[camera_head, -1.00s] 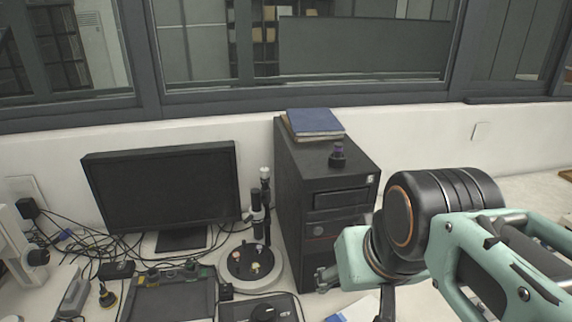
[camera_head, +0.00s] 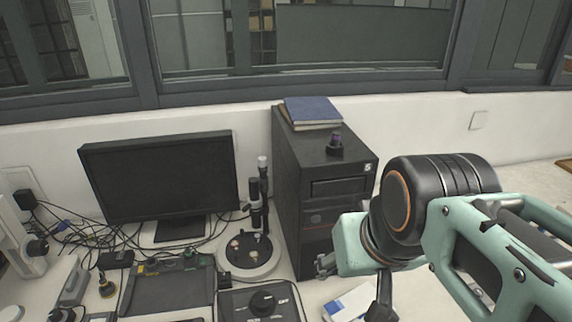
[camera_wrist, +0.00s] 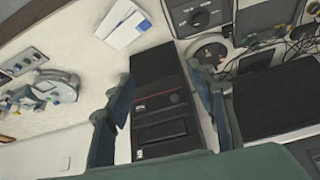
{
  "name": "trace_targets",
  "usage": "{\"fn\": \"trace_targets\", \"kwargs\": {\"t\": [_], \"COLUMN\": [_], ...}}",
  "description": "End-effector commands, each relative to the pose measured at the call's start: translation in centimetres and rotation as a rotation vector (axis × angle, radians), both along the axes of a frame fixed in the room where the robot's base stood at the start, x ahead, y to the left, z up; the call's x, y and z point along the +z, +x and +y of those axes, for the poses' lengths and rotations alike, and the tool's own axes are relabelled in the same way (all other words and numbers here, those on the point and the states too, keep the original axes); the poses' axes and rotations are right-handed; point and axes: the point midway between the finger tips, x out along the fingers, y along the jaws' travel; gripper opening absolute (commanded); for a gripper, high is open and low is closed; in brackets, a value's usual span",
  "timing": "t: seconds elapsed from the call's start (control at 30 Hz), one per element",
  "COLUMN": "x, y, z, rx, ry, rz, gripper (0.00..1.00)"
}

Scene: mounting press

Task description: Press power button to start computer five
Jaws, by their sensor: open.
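The black computer tower (camera_head: 290,190) stands upright on the white bench, right of the monitor. I cannot tell whether this is the power button. My gripper (camera_head: 325,264) is in front of the tower's lower front, partly hidden by my wrist. In the wrist view my gripper (camera_wrist: 162,90) is open and empty, its fingers either side of the tower's front (camera_wrist: 165,105). Any contact cannot be told.
A blue book (camera_head: 313,112) and a small dark bottle (camera_head: 335,145) lie on top of the tower. The monitor (camera_head: 158,180), a round-based stand (camera_head: 250,262) and a black control box (camera_head: 262,302) are to the left. A white-and-blue paper or box (camera_head: 350,302) lies below my gripper.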

Motion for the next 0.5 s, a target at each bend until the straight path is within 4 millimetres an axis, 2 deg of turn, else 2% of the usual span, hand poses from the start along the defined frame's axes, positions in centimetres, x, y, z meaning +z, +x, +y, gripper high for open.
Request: {"fn": "trace_targets", "kwargs": {"t": [0.07,0.4,0.5], "x": [0.0,0.0,0.0], "y": [0.0,0.0,0.0], "z": [0.0,0.0,0.0], "rx": [0.0,0.0,0.0], "ry": [0.0,0.0,0.0], "rz": [0.0,0.0,0.0], "gripper": [0.39,0.01,0.0]}}
